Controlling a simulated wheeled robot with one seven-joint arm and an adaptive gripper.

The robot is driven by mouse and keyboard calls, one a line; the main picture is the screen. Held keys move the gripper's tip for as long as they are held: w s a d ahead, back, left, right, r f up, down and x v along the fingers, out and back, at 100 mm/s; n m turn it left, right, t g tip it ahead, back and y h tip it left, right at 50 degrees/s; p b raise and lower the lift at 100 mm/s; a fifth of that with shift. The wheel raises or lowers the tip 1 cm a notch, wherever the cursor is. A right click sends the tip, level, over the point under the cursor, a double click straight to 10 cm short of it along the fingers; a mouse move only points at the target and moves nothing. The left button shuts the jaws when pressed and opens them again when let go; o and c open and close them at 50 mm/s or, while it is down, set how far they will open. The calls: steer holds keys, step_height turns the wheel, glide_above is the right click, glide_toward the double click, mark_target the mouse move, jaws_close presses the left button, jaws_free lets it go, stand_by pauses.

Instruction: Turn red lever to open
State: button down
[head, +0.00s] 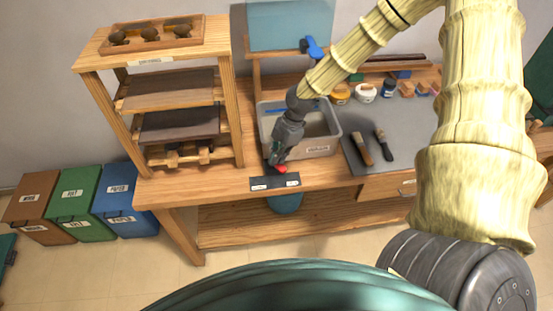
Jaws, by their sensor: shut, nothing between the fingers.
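A small red lever (282,170) shows at the front edge of the wooden workbench, beside a dark plate with white labels (262,184). My gripper (275,161) reaches down over the front wall of a grey bin, with its tips right at the red lever. The gripper looks shut and holds nothing. It hides part of the lever, so I cannot tell whether the tips touch it or which way the lever is turned.
The grey bin (327,149) stands behind the lever. A wooden rack (238,120) stands to the left. Two brushes (383,145) lie on a grey mat (405,128) to the right. A blue container (286,202) hangs or stands below the bench edge. Labelled bins (76,204) stand at the floor's left.

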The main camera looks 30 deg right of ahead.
mark_target(281, 167)
steer(key=shift+p+v, duration=1.5)
steer(key=shift+v, duration=1.05)
steer(key=shift+w, duration=0.1)
